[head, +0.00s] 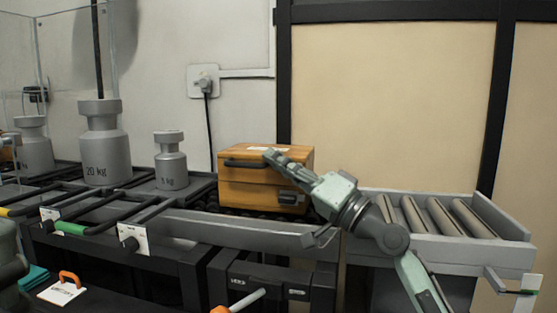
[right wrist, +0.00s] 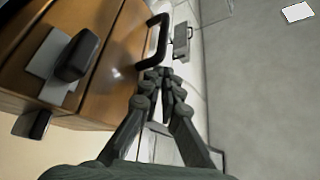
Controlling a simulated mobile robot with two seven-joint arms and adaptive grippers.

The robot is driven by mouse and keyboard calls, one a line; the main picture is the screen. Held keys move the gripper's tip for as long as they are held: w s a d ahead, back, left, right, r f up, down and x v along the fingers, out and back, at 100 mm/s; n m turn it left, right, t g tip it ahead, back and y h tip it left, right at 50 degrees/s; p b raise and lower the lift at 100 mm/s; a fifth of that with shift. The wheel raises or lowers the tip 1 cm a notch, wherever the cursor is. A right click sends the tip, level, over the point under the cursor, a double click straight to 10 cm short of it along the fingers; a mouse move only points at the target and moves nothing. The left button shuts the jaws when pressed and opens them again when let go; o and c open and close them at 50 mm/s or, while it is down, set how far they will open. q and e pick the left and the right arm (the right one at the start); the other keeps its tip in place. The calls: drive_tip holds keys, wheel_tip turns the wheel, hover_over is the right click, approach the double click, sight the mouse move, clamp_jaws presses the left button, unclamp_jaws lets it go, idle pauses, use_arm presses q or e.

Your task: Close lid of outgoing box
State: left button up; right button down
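The outgoing box is a wooden box (head: 232,197) on the roller conveyor in the head view. Its lid (head: 226,172) looks down on the body, with a thin dark seam between them. A black handle (head: 243,163) is on the lid's front, and a dark latch shows at the lower right. My right gripper (head: 271,155) reaches over the box from the right, its fingertips at the lid by the handle's end. In the right wrist view its fingers (right wrist: 160,76) are together beside the handle (right wrist: 160,38); whether they touch it is unclear. My left gripper is not in view.
Grey weights stand left of the box: a small one (head: 171,165) and a large 20 kg one (head: 104,150). An empty roller section (head: 435,217) lies to the right. A wall socket with a cable (head: 204,80) is behind.

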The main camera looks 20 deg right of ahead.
drive_tip(key=shift+w+a+f, duration=0.15)
drive_tip(key=shift+f, duration=0.5)
drive_tip(key=shift+s+d+f, duration=0.25)
drive_tip(key=shift+s, duration=0.1)
drive_tip(key=r+v, duration=0.1)
drive_tip(key=v, duration=1)
drive_tip(key=shift+s+d+r, duration=0.15)
drive_tip(key=shift+s+r, duration=0.05)
drive_tip(key=shift+s, duration=0.05)
